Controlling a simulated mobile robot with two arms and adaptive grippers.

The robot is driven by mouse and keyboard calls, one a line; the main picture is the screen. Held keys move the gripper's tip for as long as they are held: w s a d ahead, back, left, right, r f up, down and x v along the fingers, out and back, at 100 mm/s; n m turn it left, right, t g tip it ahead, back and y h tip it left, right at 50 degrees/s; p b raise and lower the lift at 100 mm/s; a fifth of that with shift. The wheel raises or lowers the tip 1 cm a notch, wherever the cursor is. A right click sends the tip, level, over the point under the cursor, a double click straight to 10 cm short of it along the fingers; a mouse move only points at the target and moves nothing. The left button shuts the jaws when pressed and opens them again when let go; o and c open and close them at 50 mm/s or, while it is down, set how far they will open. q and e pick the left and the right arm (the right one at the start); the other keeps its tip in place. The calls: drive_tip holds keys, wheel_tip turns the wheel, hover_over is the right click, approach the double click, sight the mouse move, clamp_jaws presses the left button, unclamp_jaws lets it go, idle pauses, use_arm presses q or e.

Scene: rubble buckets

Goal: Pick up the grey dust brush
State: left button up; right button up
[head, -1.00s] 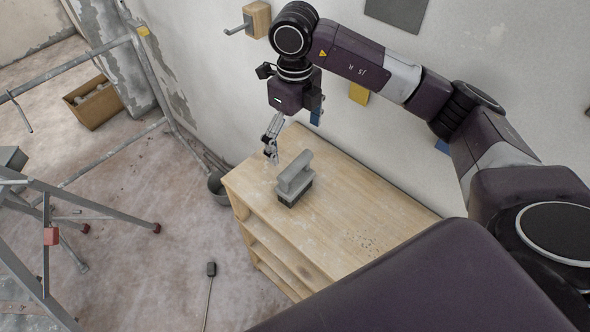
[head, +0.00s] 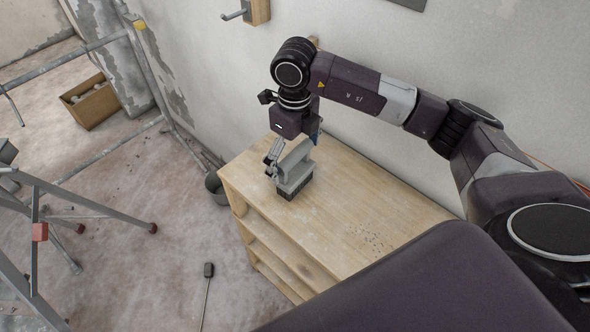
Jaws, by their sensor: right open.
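The grey dust brush (head: 296,173) stands on the wooden shelf unit's top (head: 345,210), bristles down and handle up, near the left end. My right gripper (head: 272,168) is open and points down at the brush's upper left side. Its fingers overlap the brush in the head view; I cannot tell whether they touch it. The far finger is partly hidden. My left gripper is not in view.
The wall runs close behind the shelf unit. A dark bucket (head: 216,188) stands on the floor beside its left end. Metal scaffolding (head: 60,185) and a box of rubble (head: 92,103) are at the left.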

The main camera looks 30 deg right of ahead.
sight(295, 170)
drive_tip(key=shift+s+f+p, duration=0.2)
drive_tip(key=shift+f+p, duration=0.1)
drive_tip(key=shift+f, duration=1.45)
drive_tip(key=c, duration=1.3)
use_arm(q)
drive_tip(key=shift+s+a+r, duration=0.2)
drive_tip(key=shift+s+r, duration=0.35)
use_arm(e)
drive_tip(key=shift+w+r, duration=0.1)
drive_tip(key=shift+r, duration=0.05)
drive_tip(key=shift+r, duration=0.6)
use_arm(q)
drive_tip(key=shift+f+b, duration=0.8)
use_arm(e)
drive_tip(key=shift+r, duration=9.3)
